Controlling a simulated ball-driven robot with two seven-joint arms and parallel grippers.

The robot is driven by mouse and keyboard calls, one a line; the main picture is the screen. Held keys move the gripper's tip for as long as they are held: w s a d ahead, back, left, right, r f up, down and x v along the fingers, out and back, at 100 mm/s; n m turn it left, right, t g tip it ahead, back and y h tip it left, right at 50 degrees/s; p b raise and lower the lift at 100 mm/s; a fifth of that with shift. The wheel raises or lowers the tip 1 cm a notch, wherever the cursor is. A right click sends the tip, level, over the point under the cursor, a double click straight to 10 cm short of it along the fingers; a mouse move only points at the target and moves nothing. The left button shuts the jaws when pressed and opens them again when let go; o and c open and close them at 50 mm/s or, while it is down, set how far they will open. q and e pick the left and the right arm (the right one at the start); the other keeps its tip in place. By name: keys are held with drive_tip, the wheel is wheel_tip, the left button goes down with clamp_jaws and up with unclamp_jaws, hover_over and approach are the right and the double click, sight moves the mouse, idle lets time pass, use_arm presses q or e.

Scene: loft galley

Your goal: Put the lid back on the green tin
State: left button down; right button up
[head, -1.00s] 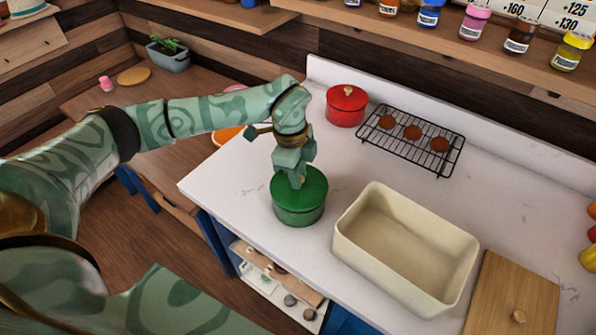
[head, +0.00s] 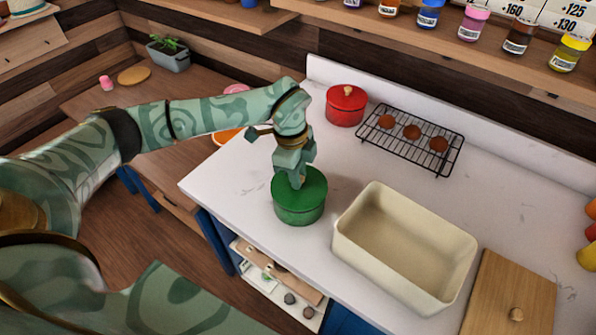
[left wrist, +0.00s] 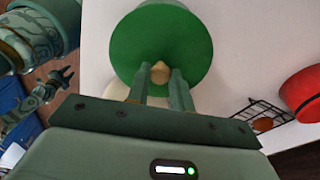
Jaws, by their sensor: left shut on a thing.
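The green tin (head: 298,213) stands on the white counter near its left front edge. Its green lid (head: 313,185) sits on top, looks level, and shows no clear gap at the rim. My left gripper (head: 297,183) points down from above and is shut on the lid's light wooden knob (left wrist: 160,72). In the left wrist view the lid (left wrist: 160,35) is a wide green disc that hides the tin below. What looks like my right gripper (left wrist: 62,78) shows small at the left of that view; its jaws are unclear.
A cream rectangular bin (head: 350,250) stands close to the right of the tin. A red pot (head: 346,106) and a black rack (head: 375,152) with round brown items are behind. A wooden board (head: 505,285) lies at the right.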

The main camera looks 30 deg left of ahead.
use_arm(q)
drive_tip(key=c, duration=0.7)
unclamp_jaws()
drive_tip(key=shift+r, duration=0.1)
drive_tip(key=shift+r+p, duration=3.05)
drive_tip(key=shift+r, duration=0.4)
drive_tip(key=shift+f, duration=0.1)
clamp_jaws()
drive_tip(key=shift+f, duration=0.25)
